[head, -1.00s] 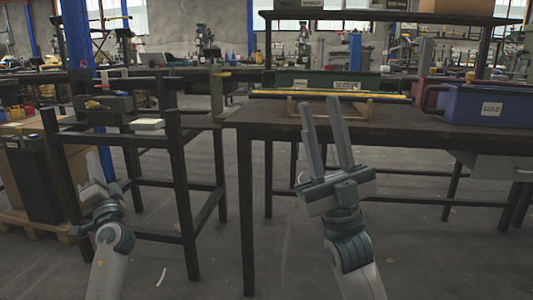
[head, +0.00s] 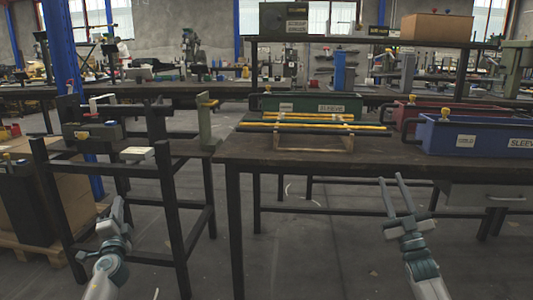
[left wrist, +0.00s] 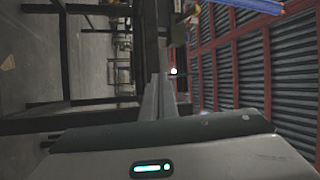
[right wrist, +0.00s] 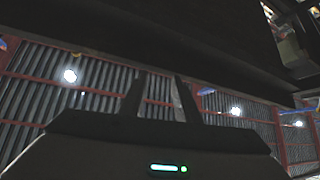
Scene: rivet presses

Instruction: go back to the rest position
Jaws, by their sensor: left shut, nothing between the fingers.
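My left gripper (head: 118,204) points upward at the lower left of the head view, in front of the dark metal frame (head: 178,215). Its fingers are together with nothing between them, as the left wrist view (left wrist: 158,98) also shows. My right gripper (head: 391,180) points up in front of the dark workbench (head: 290,160), below its top edge in the head view. Its two fingers are apart and empty, and they also show apart in the right wrist view (right wrist: 158,95).
On the workbench stand a green bin (head: 300,106), yellow and black bars on a wooden stand (head: 315,144), a red bin (head: 428,112) and a blue bin (head: 480,138). A drawer (head: 490,195) hangs under the bench at right.

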